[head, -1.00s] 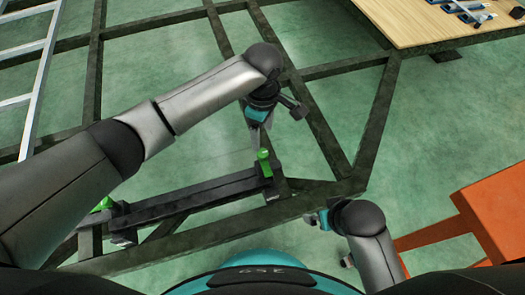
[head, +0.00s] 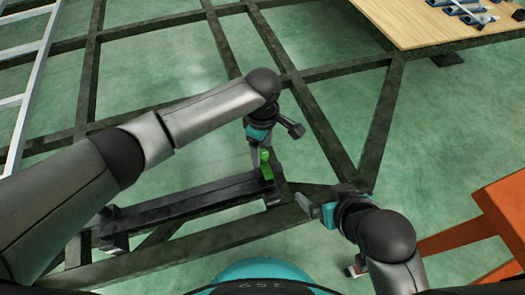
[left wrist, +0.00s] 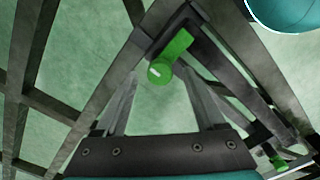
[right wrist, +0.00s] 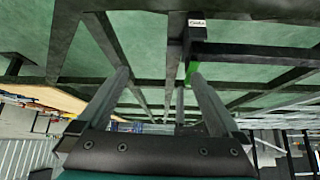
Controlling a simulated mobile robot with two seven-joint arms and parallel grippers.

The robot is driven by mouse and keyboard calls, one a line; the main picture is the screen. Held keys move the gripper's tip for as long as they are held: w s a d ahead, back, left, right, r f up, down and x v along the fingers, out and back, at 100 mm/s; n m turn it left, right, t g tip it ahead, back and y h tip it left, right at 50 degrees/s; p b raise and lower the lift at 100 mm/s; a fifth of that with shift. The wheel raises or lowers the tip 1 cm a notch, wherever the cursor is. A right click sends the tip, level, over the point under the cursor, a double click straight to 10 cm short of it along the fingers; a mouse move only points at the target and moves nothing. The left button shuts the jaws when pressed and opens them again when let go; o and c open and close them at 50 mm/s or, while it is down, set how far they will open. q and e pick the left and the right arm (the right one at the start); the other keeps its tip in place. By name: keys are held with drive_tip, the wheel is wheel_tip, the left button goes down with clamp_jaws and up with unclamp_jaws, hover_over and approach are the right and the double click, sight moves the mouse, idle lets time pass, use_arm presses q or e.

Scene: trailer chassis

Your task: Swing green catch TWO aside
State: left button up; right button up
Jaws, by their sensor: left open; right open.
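A green catch (head: 265,163) stands at the right end of a dark beam in the head view. In the left wrist view this green catch (left wrist: 170,58) has a round knob with a white mark and lies just past my fingertips, between their lines. My left gripper (head: 256,155) is open above it; contact cannot be told. My right gripper (head: 335,225) is open, to the right of the beam end. Its wrist view shows a green catch (right wrist: 192,70) ahead, near the right finger. A second green catch (left wrist: 280,162) shows at the lower right of the left wrist view.
The dark beam (head: 190,198) lies on the chassis frame (head: 330,140), with open gaps to the green floor. A wooden board (head: 430,22) with tools is at the back right. An orange structure (head: 500,205) stands at right, a ladder (head: 22,100) at left.

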use_arm(q)
drive_tip(key=shift+f, duration=0.5)
clamp_jaws()
idle(0.6)
